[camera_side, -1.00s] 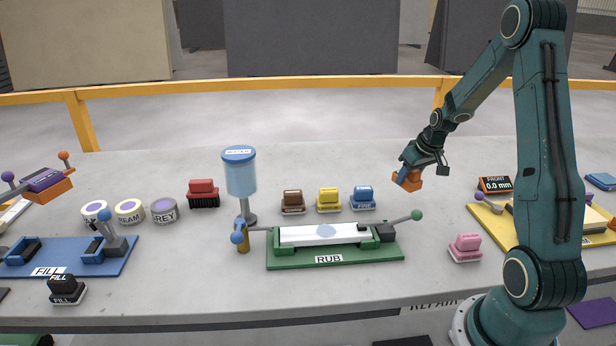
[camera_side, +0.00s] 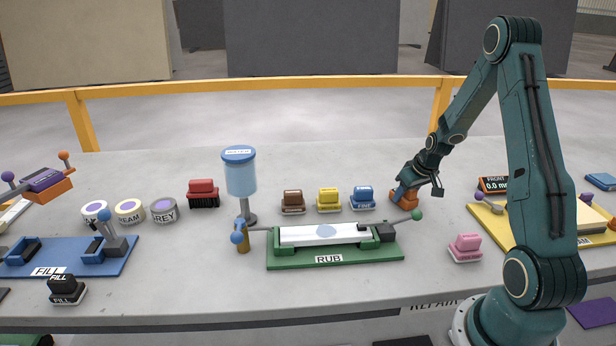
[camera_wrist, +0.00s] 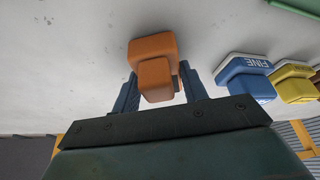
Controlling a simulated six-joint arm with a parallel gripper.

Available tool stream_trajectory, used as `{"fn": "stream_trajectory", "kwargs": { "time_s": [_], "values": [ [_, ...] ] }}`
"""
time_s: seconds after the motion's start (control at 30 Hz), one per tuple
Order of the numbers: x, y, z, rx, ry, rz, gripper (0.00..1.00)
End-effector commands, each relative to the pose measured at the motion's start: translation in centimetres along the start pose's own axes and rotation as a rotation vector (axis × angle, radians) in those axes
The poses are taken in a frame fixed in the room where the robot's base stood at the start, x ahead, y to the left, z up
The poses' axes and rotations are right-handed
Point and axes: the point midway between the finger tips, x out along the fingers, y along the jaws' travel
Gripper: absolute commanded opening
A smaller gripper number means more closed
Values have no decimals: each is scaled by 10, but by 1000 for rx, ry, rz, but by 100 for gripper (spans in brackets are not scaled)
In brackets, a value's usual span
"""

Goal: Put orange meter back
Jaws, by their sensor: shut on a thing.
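The orange meter (camera_side: 404,198) is a small orange block. In the side view it is at or just above the slab, right of the blue FINE block (camera_side: 362,197); whether it touches the slab I cannot tell. My gripper (camera_side: 408,192) is shut on it from above. In the wrist view the orange meter (camera_wrist: 154,68) sits between the two blue fingers of my gripper (camera_wrist: 157,92). Its face is turned away, so no display shows.
Yellow (camera_side: 329,200) and brown (camera_side: 293,201) blocks stand left of the FINE block. The green RUB fixture (camera_side: 335,257) lies in front, its green-knobbed lever (camera_side: 416,215) close to the meter. The FRONT 0.0 mm display (camera_side: 493,184) and pink block (camera_side: 466,247) stand to the right.

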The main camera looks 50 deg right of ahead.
Motion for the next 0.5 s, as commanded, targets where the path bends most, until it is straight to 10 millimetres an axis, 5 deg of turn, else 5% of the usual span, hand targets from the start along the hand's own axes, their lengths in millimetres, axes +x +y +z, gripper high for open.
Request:
{"fn": "stream_trajectory", "kwargs": {
  "time_s": [0.33,0.37,0.5],
  "values": [
    [3,0,1,0,0,0,13],
    [3,0,1,0,-1,-1,47],
    [2,0,1,0,-1,0,65]
  ]
}}
